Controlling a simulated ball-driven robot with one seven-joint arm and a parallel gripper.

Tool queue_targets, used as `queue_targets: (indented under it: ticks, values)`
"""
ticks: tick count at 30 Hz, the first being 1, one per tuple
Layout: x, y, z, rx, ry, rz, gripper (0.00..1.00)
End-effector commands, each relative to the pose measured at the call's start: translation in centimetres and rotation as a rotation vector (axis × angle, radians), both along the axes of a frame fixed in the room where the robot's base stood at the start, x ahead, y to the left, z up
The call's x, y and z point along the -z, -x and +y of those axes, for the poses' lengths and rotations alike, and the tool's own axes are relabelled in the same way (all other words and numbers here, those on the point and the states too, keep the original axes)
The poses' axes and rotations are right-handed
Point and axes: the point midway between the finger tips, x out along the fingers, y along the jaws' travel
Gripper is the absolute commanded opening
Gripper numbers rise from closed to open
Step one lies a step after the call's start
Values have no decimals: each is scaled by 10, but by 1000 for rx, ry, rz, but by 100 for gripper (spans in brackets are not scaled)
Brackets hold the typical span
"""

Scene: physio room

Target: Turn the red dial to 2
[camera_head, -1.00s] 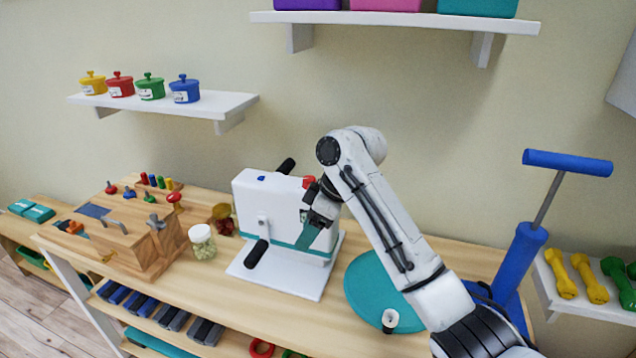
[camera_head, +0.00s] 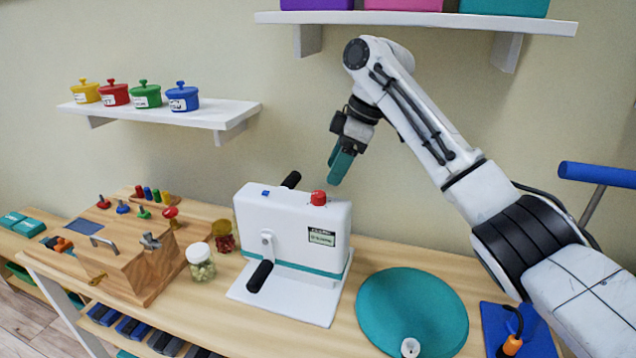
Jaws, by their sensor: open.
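The red dial (camera_head: 319,198) sits on the top right of a white hand-crank machine (camera_head: 262,217) on the wooden bench. A small display (camera_head: 321,236) shows on the machine's front below the dial; its text is too small to read. My gripper (camera_head: 340,166) is open and empty, with teal fingers pointing down. It is in the air above and slightly right of the dial, apart from it. The dial's pointer and number marks cannot be made out.
Black crank handles (camera_head: 260,276) stick out from the machine. Left of it stand two jars (camera_head: 200,262) and a wooden block with knobs (camera_head: 125,250). A teal disc (camera_head: 410,305) lies to the right. Wall shelves (camera_head: 165,112) hang behind; the air around the gripper is clear.

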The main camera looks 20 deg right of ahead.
Motion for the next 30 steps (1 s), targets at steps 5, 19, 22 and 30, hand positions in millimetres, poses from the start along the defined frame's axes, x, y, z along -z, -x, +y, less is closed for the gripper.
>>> queue_targets:
  ticks: [5, 19, 22, 30]
  values:
    - [2, -2, 0, -3, 4, -1, 60]
    - [59, -10, 22, -3, 4, -1, 60]
    - [63, -10, 24, -4, 4, -2, 60]
    - [65, -11, 24, -4, 3, -3, 60]
